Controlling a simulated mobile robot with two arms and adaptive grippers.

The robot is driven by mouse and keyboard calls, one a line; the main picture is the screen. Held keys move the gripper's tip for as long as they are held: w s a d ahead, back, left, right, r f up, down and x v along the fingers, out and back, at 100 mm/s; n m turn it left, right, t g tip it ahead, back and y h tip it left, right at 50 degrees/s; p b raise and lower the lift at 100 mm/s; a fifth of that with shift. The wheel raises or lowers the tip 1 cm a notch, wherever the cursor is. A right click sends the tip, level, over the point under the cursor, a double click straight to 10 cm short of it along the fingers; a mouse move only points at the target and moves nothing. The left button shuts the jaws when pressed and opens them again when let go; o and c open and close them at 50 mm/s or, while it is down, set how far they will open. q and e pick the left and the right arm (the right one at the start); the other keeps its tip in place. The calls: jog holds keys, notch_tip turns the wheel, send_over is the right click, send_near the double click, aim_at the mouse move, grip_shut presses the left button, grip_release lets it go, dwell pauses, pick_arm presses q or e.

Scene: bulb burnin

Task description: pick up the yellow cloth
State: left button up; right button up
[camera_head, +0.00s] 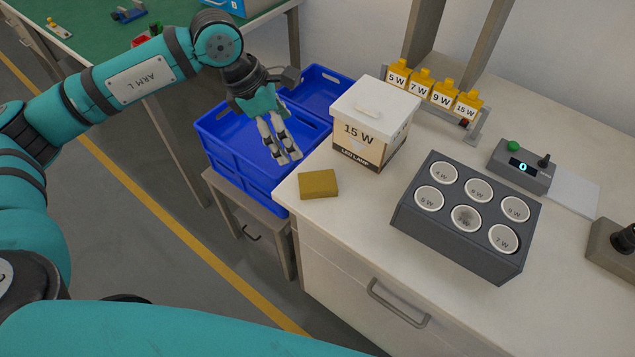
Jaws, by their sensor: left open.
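The yellow cloth (318,184) is a folded, mustard-coloured pad. It lies flat on the light worktop near its left corner, in front of the white-lidded lamp box. My left gripper (288,158) is open and empty, with its fingers pointing down. In the picture it is up and to the left of the cloth, in front of the blue crate and apart from the cloth. My right gripper is not in view.
The 15 W lamp box (362,145) stands just behind the cloth. Blue crates (225,158) sit on a low stand at the left. A dark socket block (412,222) is to the right. Yellow wattage tags (420,84) stand behind. The worktop between cloth and block is clear.

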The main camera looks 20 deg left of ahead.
pick_arm(q)
jog(key=p, duration=0.2)
send_over(317, 181)
jog(key=a, duration=0.1)
jog(key=f, duration=1)
jog(key=shift+s+a+f, duration=0.2)
jog(key=shift+f, duration=0.15)
jog(key=x, duration=0.1)
jog(key=p+x, duration=0.1)
jog(key=x, duration=0.1)
jog(key=p+x, duration=0.1)
jog(key=shift+s+a+f, duration=0.2)
jog(key=shift+f, duration=0.3)
jog(key=shift+w+d+f, duration=0.1)
jog(key=shift+f, duration=0.25)
jog(key=shift+c, duration=0.5)
jog(key=shift+r, duration=0.1)
jog(key=c, duration=1.2)
jog(key=shift+o, duration=0.2)
jog(key=shift+r, duration=0.15)
